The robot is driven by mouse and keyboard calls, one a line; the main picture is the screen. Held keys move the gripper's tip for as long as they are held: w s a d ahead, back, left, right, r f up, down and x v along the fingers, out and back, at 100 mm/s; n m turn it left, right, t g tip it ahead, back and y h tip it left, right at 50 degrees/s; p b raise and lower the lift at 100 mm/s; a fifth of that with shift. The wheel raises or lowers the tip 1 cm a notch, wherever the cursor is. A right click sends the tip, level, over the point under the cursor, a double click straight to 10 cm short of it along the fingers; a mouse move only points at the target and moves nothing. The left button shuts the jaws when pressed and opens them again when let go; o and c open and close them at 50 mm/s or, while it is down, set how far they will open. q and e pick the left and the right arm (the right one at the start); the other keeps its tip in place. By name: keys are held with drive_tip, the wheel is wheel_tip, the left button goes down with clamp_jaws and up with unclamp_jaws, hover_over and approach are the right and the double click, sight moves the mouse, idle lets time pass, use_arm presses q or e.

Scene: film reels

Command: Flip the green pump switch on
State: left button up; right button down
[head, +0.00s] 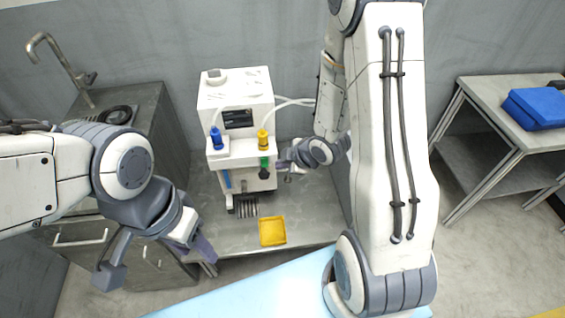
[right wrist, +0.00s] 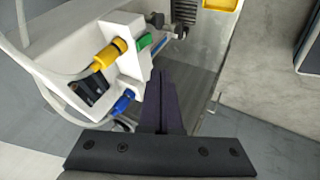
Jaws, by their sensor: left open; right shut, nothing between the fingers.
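A white pump machine (head: 236,90) stands on a metal bench and has a small green part (head: 264,160) on its front right, which I take to be the green switch. In the right wrist view the green part (right wrist: 145,42) sits beside a yellow cap; its on or off position cannot be told. My right gripper (head: 281,163) is shut and empty, just right of the green part. In the right wrist view its fingertips (right wrist: 158,74) are close below it, seemingly apart from it. My left gripper (head: 157,264) is open and empty at the lower left, away from the machine.
A blue-capped part (head: 217,138) and a yellow-capped part (head: 263,139) with tubes stand on the machine. A yellow tray (head: 272,231) lies on the bench in front. A sink counter (head: 150,120) is at left, and a table (head: 500,105) with a blue folded item (head: 538,108) at right.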

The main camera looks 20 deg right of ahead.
sight(265, 163)
idle(0.3)
drive_tip(key=f+b, duration=0.1)
drive_tip(key=b, duration=0.7)
drive_tip(key=shift+s+d+f+g, duration=0.1)
drive_tip(key=shift+s+f+g, duration=0.1)
drive_tip(key=shift+g, duration=0.1)
drive_tip(key=w+a+f+b, duration=0.1)
drive_tip(key=w+f+b, duration=0.3)
drive_tip(key=w+f, duration=0.5)
drive_tip(key=shift+a, duration=0.3)
